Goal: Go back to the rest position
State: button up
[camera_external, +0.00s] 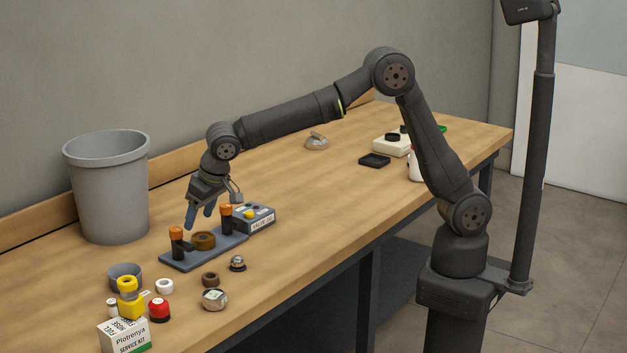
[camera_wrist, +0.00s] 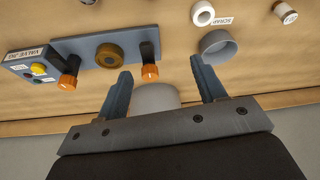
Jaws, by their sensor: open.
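My gripper (camera_external: 200,217) is open and empty, pointing down over the wooden bench near a blue-grey fixture plate (camera_external: 205,256). The plate carries a brown ring (camera_external: 204,240) between two black posts with orange tops, one at the left (camera_external: 176,234) and one at the right (camera_external: 226,211). In the wrist view my gripper's two fingers (camera_wrist: 161,76) are spread apart with nothing held between them. The ring (camera_wrist: 109,55) and both orange-topped posts show beyond the fingers there. My arm is stretched out over the bench; its base stands at the right.
A grey bin (camera_external: 107,190) stands left of my gripper. A labelled box (camera_external: 258,219) sits at the plate's right end. A grey cup (camera_external: 125,275), a yellow part (camera_external: 131,304), a red part (camera_external: 159,309) and a white carton (camera_external: 125,337) crowd the front left. The middle bench is mostly clear.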

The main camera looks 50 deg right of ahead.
jog(key=shift+s+d+f+m+h, duration=0.15)
jog(key=shift+d+m+h, duration=0.1)
jog(key=shift+d+m, duration=0.6)
jog(key=shift+s+d+f+m+h, duration=0.15)
jog(key=shift+d+m+h, duration=0.3)
jog(key=shift+d, duration=0.65)
jog(key=shift+s+d+f+m+h, duration=0.1)
jog(key=shift+s+d+f+m, duration=0.05)
jog(key=shift+d+m, duration=0.75)
